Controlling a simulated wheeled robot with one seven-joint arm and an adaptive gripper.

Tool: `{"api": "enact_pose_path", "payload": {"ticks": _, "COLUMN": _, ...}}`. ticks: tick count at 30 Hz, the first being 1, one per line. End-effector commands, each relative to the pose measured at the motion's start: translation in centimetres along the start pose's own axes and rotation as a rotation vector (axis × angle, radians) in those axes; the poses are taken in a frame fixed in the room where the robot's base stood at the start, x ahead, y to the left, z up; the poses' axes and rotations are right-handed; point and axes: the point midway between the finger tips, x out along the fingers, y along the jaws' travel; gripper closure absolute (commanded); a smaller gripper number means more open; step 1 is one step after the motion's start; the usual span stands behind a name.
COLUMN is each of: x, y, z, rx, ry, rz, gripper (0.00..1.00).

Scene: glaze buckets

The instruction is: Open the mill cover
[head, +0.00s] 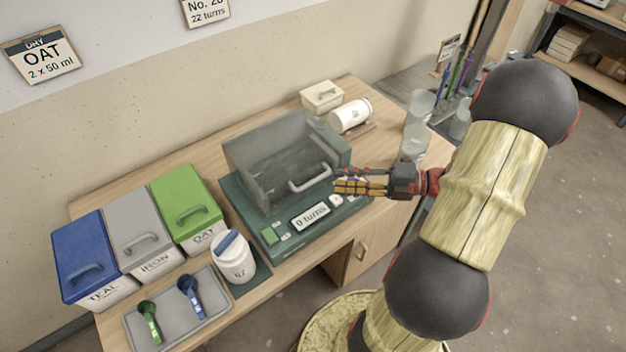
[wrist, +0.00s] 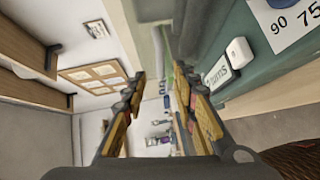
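The mill (head: 275,238) is a dark green machine on the wooden table, with a display reading "0 turns". Its see-through grey cover (head: 250,165) sits over the base, with a pale bar handle (head: 310,178) at its front right. My gripper (head: 340,183) is at the right end of this handle, its fingers pointing left. In the wrist view my gripper (wrist: 160,95) has its fingers spread apart with a gap between them. The mill's green body (wrist: 240,60) shows there on the right. I cannot tell whether the fingers touch the handle.
Blue (head: 82,257), grey (head: 140,233) and green (head: 186,207) lidded bins stand left of the mill. A tray (head: 195,325) with two scoops and a white jar (head: 233,262) are in front.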

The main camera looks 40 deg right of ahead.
Motion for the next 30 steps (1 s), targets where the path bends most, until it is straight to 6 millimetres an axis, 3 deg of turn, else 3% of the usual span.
{"api": "enact_pose_path", "payload": {"ticks": 5, "x": 1.0, "y": -0.2, "z": -0.1, "rx": 0.033, "ry": 0.003, "rz": -0.004, "gripper": 0.72}}
{"api": "enact_pose_path", "payload": {"ticks": 18, "x": 7.1, "y": -0.3, "z": -0.1, "rx": 0.03, "ry": 0.005, "rz": -0.005, "gripper": 0.72}}
{"api": "enact_pose_path", "payload": {"ticks": 30, "x": 7.8, "y": -0.1, "z": -0.1, "rx": 0.03, "ry": 0.002, "rz": -0.005, "gripper": 0.72}}
